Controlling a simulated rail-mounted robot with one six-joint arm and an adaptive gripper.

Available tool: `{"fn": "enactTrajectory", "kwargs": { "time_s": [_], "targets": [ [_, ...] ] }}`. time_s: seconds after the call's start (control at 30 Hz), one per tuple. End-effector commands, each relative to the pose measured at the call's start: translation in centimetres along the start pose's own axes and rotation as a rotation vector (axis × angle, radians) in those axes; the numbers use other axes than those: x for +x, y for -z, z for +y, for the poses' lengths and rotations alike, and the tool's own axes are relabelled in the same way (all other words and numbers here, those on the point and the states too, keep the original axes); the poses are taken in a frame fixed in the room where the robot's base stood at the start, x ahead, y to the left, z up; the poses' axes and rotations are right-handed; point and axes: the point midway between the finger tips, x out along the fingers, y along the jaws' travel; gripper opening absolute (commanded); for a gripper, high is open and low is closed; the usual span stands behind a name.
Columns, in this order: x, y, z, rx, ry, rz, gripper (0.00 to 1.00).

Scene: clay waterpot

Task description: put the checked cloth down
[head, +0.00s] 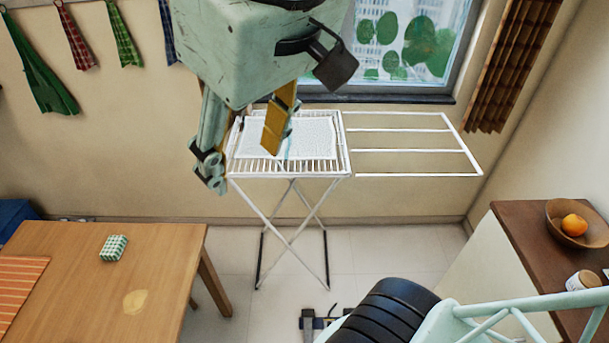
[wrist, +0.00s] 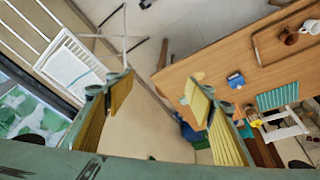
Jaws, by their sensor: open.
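A small green-and-white checked cloth (head: 114,248), folded into a block, lies on the wooden table (head: 170,275) in the head view. My gripper (head: 241,163) is open and empty, high up in front of the drying rack, to the right of the table and apart from the cloth. In the wrist view, the two yellow-padded fingers (wrist: 158,88) stand wide apart with nothing between them. I cannot clearly make out the checked cloth in the wrist view.
A white drying rack (head: 400,150) holds a white towel (head: 312,140) under the window. A pale yellow patch (head: 135,301) and an orange striped mat (head: 18,285) are on the table. Cloths (head: 40,75) hang on the wall. A bowl (head: 580,222) with an orange stands at right.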

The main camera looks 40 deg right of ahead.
Motion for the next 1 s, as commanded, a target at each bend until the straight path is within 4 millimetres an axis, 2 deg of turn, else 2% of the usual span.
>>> {"fn": "enactTrajectory", "kwargs": {
  "time_s": [0.03,0.2,0.67,1.0],
  "targets": [
    [0.8,-2.9,-0.6,0.039,0.018,-0.017,0.49],
    [0.8,-4.0,-0.7,0.079,0.021,-0.015,0.49],
    [0.9,-4.0,-0.7,0.083,0.022,-0.019,0.49],
    [2.9,-4.5,-0.8,0.079,0.022,-0.014,0.49]
  ]
}}
